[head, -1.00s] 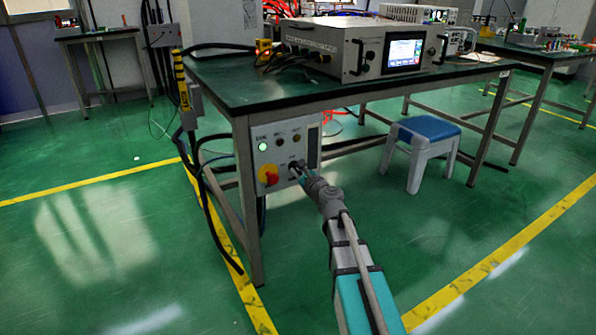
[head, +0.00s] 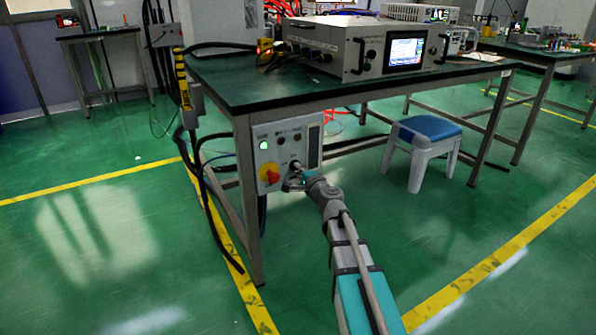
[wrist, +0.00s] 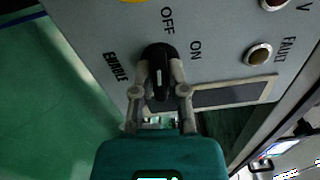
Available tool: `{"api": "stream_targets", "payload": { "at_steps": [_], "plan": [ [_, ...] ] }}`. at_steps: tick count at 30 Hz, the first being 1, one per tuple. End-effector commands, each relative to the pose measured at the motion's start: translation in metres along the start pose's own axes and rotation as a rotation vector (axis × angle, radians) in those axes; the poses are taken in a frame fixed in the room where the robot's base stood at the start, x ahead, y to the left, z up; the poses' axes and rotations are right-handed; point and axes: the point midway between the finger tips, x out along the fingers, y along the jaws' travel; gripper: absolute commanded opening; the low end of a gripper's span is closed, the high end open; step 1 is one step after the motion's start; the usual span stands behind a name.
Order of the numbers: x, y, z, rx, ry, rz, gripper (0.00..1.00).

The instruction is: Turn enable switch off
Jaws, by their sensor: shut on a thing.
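The enable switch (wrist: 158,62) is a black knob on a grey panel, with ENABLE, OFF and ON printed around it. In the wrist view, my gripper (wrist: 160,88) is shut on the knob, one finger on each side. A small pale mark on the knob runs roughly up the picture, and OFF lies almost straight above the knob. I cannot tell surely which position it is in.
The panel carries a lit green light (head: 264,145), a red and yellow rotary knob (head: 269,173) and a FAULT lamp (wrist: 258,54). It hangs under a table (head: 240,90) bearing a generator (head: 345,45). A blue-topped stool (head: 428,130) stands to the right.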

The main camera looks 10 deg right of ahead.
Motion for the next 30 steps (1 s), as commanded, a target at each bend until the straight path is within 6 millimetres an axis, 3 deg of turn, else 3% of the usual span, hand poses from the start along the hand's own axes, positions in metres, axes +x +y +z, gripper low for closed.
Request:
{"api": "stream_targets", "payload": {
  "at_steps": [9, 24, 25, 30],
  "plan": [
    [-0.0004, 0.0010, 0.0007, -0.147, -0.002, 0.001, 0.00],
    [-0.0006, 0.0012, 0.0007, -0.174, -0.002, 0.001, 0.00],
    [-0.0006, 0.0012, 0.0007, -0.174, -0.002, 0.001, 0.22],
    [-0.0005, 0.0010, 0.0004, -0.172, -0.002, 0.001, 0.53]
  ]
}}
